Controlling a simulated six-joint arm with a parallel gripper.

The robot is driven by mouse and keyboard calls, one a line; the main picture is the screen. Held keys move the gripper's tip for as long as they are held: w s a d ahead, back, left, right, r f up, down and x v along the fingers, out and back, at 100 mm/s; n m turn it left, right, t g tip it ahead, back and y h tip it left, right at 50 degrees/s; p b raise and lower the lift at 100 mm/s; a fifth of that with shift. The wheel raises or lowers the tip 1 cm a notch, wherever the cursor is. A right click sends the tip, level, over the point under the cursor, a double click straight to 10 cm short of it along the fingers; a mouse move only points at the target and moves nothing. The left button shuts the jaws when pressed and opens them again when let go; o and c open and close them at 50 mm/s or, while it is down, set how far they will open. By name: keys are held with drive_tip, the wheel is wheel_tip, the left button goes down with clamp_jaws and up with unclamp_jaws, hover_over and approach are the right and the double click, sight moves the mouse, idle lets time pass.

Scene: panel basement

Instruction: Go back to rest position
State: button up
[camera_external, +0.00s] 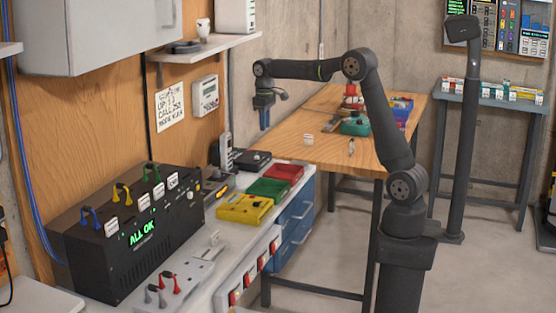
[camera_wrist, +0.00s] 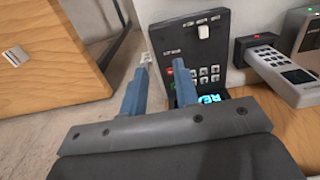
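My gripper (camera_external: 264,118) hangs in the external view with its blue fingers pointing down, in the air above the bench end and in front of the wood table. In the wrist view my gripper (camera_wrist: 161,65) shows two blue fingers set apart, with nothing held between them. Behind the fingers in that view is a black keypad panel (camera_wrist: 205,30) with a light knob, several buttons and a lit cyan display partly hidden by my gripper. My arm is bent, with its forearm roughly level.
The black control box (camera_external: 130,245) reading ALL OK stands on the left bench. Yellow (camera_external: 245,209), green (camera_external: 268,188) and red (camera_external: 283,172) trays lie near it. The wood table (camera_external: 320,150) holds a green bin (camera_external: 355,127). A shelf (camera_external: 215,44) is above left. A dark post (camera_external: 470,130) stands right.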

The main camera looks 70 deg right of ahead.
drive_tip(key=a+r+n, duration=0.1)
drive_tip(key=a, duration=1.3)
drive_tip(key=shift+s, duration=0.4)
drive_tip(key=shift+o, duration=0.2)
